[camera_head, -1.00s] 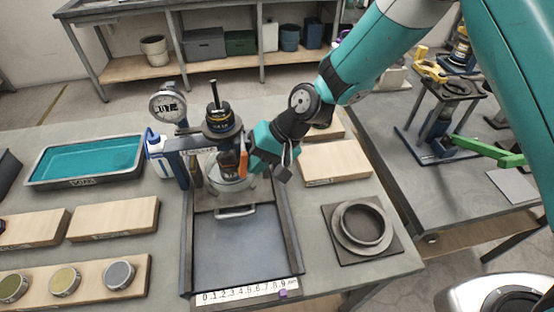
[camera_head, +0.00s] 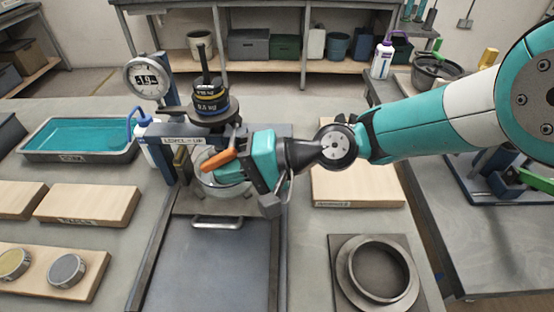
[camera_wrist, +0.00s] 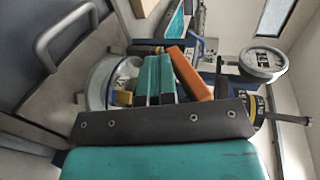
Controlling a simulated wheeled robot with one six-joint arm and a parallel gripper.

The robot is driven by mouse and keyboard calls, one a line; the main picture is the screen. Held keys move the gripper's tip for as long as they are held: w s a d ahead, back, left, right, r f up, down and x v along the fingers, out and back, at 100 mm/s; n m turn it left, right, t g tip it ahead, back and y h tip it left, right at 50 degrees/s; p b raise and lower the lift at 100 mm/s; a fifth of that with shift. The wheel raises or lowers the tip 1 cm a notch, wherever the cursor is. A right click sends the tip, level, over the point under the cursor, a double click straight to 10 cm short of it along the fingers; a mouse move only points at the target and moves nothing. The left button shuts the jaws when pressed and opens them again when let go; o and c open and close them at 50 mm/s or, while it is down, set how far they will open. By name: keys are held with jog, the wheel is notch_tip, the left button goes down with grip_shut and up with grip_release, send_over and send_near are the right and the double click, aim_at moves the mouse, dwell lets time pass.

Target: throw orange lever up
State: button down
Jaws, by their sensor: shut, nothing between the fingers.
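The orange lever (camera_head: 219,160) is on the press-like fixture under the stacked weights. In the head view it slants, with its free end toward the lower left. It also shows in the wrist view (camera_wrist: 190,73), just right of my fingers. My gripper (camera_head: 246,160) is at the lever's right side, with its teal fingers (camera_wrist: 154,78) together and nothing between them. The fingers lie close beside the lever; I cannot tell whether they touch it. The lever's pivot end is partly hidden near my gripper.
A round dial gauge (camera_head: 148,79) and black-and-yellow weights (camera_head: 209,97) stand on the fixture. A metal plate with a handle (camera_head: 217,222) lies in front. Wooden blocks (camera_head: 88,205) are left, a ring on a base (camera_head: 378,272) right. A teal tray (camera_head: 78,136) sits back left.

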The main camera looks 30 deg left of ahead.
jog(key=shift+w+a+r, duration=0.1)
dwell(0.8)
dwell(0.6)
jog(key=f+b, duration=0.1)
jog(key=d+f+b, duration=0.1)
jog(key=f, duration=0.1)
jog(key=w+f+b, duration=0.1)
jog(key=shift+d+f, duration=0.15)
jog(key=shift+d, duration=0.1)
jog(key=b+v, duration=0.1)
jog(key=v, duration=0.9)
jog(key=shift+d+f+b, duration=0.2)
jog(key=shift+f+b, duration=0.1)
jog(key=shift+b, duration=0.1)
